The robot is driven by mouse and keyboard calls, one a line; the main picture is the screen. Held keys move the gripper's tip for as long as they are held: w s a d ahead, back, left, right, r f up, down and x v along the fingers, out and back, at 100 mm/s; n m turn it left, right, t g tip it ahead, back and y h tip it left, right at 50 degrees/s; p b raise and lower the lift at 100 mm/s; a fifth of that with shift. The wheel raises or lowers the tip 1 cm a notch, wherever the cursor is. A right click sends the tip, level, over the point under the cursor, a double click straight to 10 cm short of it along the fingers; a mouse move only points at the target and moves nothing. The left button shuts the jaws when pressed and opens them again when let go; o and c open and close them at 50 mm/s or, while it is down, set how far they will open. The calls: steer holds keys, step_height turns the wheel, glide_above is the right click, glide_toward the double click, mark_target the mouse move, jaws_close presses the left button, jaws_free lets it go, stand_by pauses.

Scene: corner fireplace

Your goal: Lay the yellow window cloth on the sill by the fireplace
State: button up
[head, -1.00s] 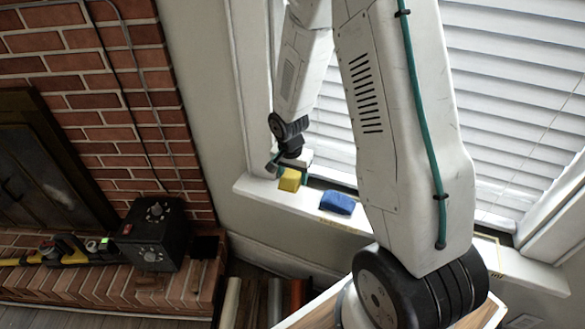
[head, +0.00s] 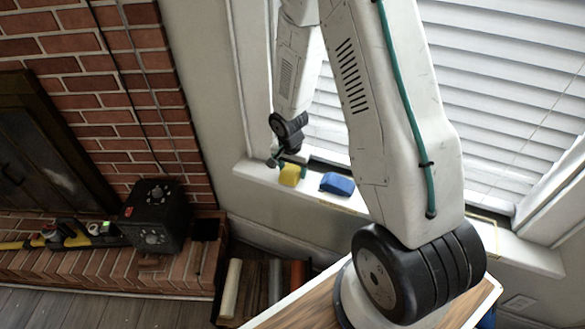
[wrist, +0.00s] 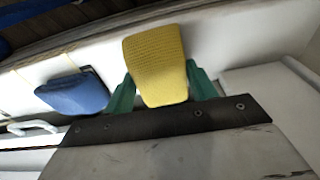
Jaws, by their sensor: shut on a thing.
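The yellow window cloth (head: 290,174) is a folded yellow pad at the left part of the white window sill (head: 258,172). In the wrist view the yellow cloth (wrist: 157,66) sits between the green fingers of my gripper (wrist: 160,88), which is shut on it. The cloth is at or just above the sill; I cannot tell whether it touches. In the head view my gripper (head: 281,164) reaches down at the sill's left end, partly hidden by the cloth and the wrist.
Yellow outlines mark parts of the sill. A black box (head: 155,214) and tools stand on the brick hearth (head: 110,268). White blinds (head: 480,90) hang behind.

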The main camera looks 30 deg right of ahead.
steer(key=shift+f, duration=0.65)
stand_by(0.3)
steer(key=o, duration=1.4)
steer(key=shift+c, duration=0.2)
steer(key=shift+r, duration=0.1)
steer(key=r, duration=0.5)
steer(key=a+r, duration=0.1)
steer(key=r, duration=0.1)
steer(key=shift+s+r, duration=0.25)
steer(key=shift+r, duration=0.05)
steer(key=shift+s+d+n, duration=0.1)
steer(key=shift+s+n, duration=0.15)
steer(key=shift+n, duration=0.05)
steer(key=s+a+r+n, duration=0.3)
steer(key=s+r, duration=0.5)
steer(key=r, duration=0.1)
steer(key=s+a+r+n, duration=0.3)
steer(key=s+r+n, duration=0.1)
steer(key=s+r, duration=0.5)
steer(key=s+a+r+n+y, duration=0.1)
steer(key=s+a+r+n, duration=0.2)
steer(key=s+r, duration=0.5)
step_height(320, 180, up, 3)
steer(key=shift+s+a+f+n+t, duration=0.1)
steer(key=shift+s+a+n+t, duration=0.1)
steer(key=shift+a+n+t, duration=0.15)
